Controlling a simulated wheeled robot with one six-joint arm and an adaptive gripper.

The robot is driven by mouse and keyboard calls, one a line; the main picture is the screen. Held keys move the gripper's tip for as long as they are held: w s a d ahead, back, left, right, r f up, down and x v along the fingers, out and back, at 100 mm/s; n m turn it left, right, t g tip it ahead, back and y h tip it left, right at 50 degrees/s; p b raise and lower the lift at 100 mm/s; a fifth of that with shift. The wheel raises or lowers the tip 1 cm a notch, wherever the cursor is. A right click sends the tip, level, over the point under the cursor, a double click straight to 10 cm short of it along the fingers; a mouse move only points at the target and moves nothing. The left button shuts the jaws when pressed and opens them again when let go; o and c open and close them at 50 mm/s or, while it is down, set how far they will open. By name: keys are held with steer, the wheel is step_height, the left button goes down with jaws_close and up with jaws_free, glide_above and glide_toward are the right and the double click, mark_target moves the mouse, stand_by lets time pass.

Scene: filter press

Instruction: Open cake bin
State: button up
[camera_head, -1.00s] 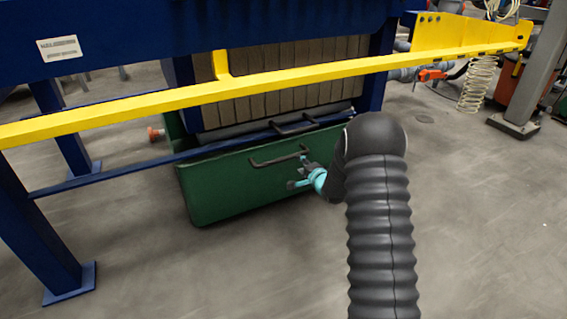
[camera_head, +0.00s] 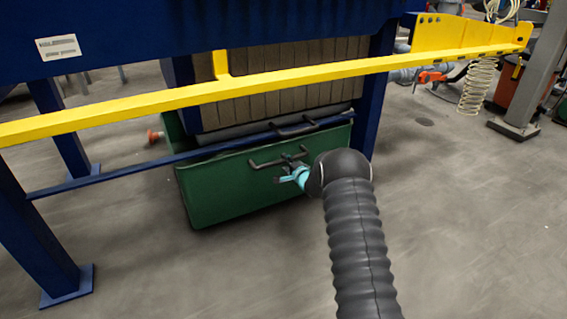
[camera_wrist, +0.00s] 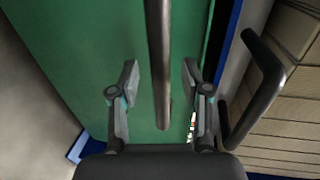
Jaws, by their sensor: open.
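The green cake bin (camera_head: 225,188) sits low under the press, its front wall facing me. A dark bar handle (camera_head: 263,164) is fixed across that wall near its top. My gripper (camera_head: 282,168) is at the right part of this handle, fingers apart. In the wrist view the bin wall (camera_wrist: 85,45) fills the left and middle. The handle (camera_wrist: 159,50) runs down the picture between the two open fingers of my gripper (camera_wrist: 160,82), with a gap on each side. The bin's inside is hidden.
A second dark handle (camera_head: 296,128) is just above and behind the bin's front; it also shows right of my fingers in the wrist view (camera_wrist: 268,85). A blue cross bar (camera_head: 110,178) and a long yellow rail (camera_head: 130,106) pass nearby. The floor in front is clear.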

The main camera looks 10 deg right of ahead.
steer(key=shift+x, duration=1.4)
jaws_close()
